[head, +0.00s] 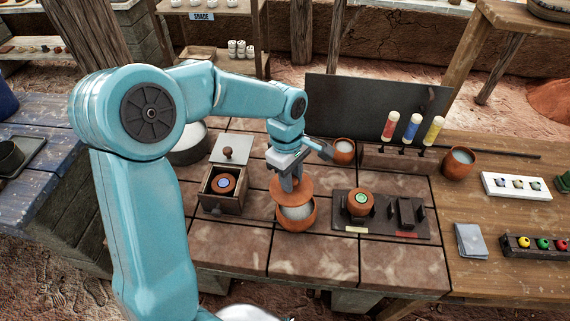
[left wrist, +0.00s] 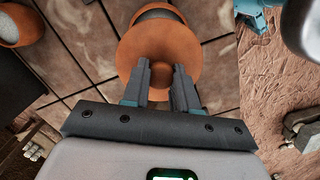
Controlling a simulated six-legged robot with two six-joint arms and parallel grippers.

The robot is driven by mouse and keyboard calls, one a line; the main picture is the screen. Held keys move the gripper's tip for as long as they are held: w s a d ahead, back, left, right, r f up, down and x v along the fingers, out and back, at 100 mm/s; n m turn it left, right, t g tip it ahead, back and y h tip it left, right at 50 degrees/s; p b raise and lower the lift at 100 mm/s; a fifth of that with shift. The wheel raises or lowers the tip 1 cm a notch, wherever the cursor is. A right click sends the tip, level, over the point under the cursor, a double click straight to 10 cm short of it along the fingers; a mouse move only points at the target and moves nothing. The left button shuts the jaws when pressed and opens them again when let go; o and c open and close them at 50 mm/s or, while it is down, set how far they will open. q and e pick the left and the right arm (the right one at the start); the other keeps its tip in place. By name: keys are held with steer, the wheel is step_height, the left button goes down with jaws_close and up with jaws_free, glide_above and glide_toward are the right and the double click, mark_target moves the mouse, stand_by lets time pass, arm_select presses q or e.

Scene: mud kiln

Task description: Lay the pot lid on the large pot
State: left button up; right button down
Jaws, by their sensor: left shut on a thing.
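The pot lid (head: 304,188) is a flat orange-brown clay disc. My left gripper (head: 290,180) is shut on its knob from above. In the left wrist view, the knob of the lid (left wrist: 128,52) sits between the fingers of my left gripper (left wrist: 162,72). The large pot (head: 310,216) is orange clay with a whitish inside, standing on the tiled top. The lid is above its far part, off centre, and its opening shows in front. The pot (left wrist: 160,14) shows past the lid's edge in the left wrist view. My right gripper is out of view.
A wooden box (head: 222,199) with a raised knobbed lid stands left of the pot. A dark tray (head: 380,230) with a small clay pot (head: 360,205) lies right. Another clay pot (head: 343,152) and a dark upright panel (head: 365,105) stand behind. Bare tiles lie in front.

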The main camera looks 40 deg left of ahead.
mark_target(296, 188)
arm_select(q)
steer(key=shift+s+d, duration=0.2)
steer(key=shift+d, duration=0.3)
steer(key=shift+w+d, duration=0.1)
steer(key=shift+d, duration=0.2)
steer(key=shift+w+d+f+m+b, duration=0.15)
steer(key=shift+f+m+b, duration=0.05)
steer(key=shift+m+b, duration=0.1)
step_height(296, 188, down, 2)
steer(key=shift+f+b, duration=0.25)
steer(key=shift+b, duration=0.8)
steer(key=shift+w+f+b, duration=0.15)
steer(key=shift+f+b, duration=0.4)
steer(key=shift+f, duration=0.35)
